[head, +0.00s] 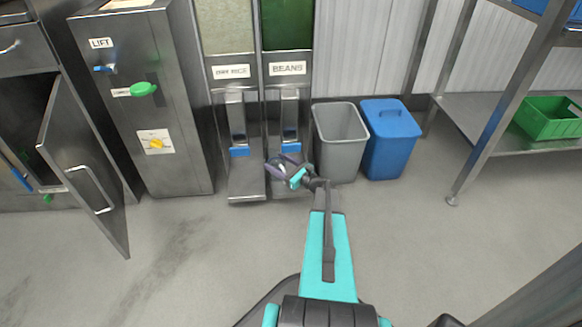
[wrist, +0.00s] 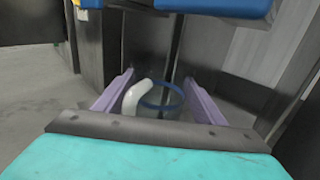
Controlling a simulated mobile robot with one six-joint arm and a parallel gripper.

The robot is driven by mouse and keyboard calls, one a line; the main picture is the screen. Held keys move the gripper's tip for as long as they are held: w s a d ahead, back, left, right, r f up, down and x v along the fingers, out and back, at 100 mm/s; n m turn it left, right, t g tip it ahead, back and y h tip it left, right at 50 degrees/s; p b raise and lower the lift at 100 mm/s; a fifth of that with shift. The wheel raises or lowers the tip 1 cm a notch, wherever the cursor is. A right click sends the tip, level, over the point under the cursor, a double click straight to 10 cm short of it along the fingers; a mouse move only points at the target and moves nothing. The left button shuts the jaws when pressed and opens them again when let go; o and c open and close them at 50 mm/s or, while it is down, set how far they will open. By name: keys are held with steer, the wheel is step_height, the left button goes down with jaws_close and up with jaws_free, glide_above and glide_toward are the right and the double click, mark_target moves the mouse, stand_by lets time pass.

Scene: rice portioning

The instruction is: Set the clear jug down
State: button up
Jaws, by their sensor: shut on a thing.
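The clear jug (wrist: 161,97), with a blue rim and a white handle, shows in the wrist view between the purple fingers of my gripper (wrist: 160,80). The gripper is shut on the jug; the exact contact is hard to see. In the head view my gripper (head: 288,170) is low in front of the beans dispenser (head: 287,69). The jug is small and mostly hidden there. I cannot tell whether its bottom touches the dispenser's base.
The dry rice dispenser (head: 231,72) stands just left. A grey open bin (head: 341,140) and a blue lidded bin (head: 391,138) stand close on the right. A steel cabinet door (head: 84,165) hangs open at left. The floor (head: 210,260) in front is clear.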

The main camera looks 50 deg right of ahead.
steer(key=d, duration=0.1)
steer(key=d+b, duration=0.1)
steer(key=d, duration=0.1)
steer(key=s+d, duration=0.1)
steer(key=d, duration=0.1)
steer(key=shift+d+f, duration=0.2)
steer(key=shift+d, duration=0.05)
steer(key=shift+b, duration=0.3)
steer(key=shift+s+d+f+b, duration=0.1)
steer(key=shift+d+f+b, duration=0.2)
steer(key=shift+f+b, duration=0.55)
steer(key=shift+d+f+b, duration=0.3)
steer(key=shift+f+b, duration=0.25)
steer(key=shift+f, duration=0.45)
steer(key=shift+f, duration=0.15)
steer(key=o, duration=1.1)
